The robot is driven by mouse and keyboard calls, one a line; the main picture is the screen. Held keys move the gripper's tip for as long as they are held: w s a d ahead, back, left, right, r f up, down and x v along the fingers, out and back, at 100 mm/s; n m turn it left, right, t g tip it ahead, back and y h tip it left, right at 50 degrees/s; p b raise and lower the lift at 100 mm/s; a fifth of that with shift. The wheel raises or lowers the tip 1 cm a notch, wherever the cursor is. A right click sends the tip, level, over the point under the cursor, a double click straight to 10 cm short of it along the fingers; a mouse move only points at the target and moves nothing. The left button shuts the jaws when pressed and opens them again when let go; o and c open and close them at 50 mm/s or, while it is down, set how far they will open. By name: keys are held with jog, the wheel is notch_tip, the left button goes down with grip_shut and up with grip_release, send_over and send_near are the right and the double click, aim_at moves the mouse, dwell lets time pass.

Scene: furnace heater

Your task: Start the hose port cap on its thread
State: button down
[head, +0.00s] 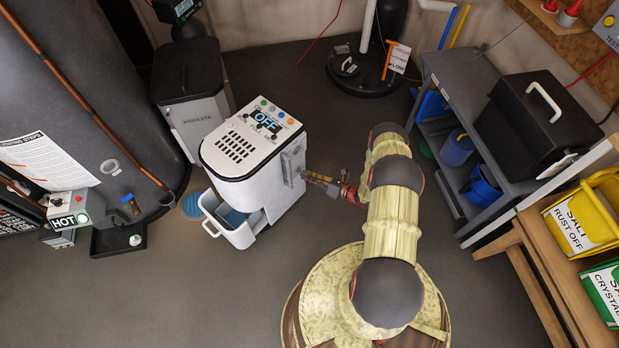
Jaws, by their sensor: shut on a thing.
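A white dehumidifier-like unit (282,185) stands on the floor left of my arm, upright, its display reading OFF. A grey fitting (292,163) is on its right side. My gripper (306,176) reaches in from the right, with its fingertips close to that side, near the fitting. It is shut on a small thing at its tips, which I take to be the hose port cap. The cap is too small and too covered by the fingers to make out. The port thread is not clearly visible, and I cannot tell whether the cap touches it.
The unit's bucket (243,240) is pulled partly out at the front. A large grey tank (60,100) stands at the left. A shelf cart (468,150) and a wooden bench (540,285) stand at the right. Floor between unit and cart is open, apart from my arm.

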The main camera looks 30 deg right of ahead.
jog(key=shift+w+a, duration=0.2)
jog(key=shift+w, duration=0.3)
jog(key=shift+w+a, duration=0.15)
jog(key=shift+w, duration=0.35)
dwell(0.5)
jog(key=c, duration=1.5)
grip_release()
jog(key=v, duration=1.2)
jog(key=shift+f, duration=0.1)
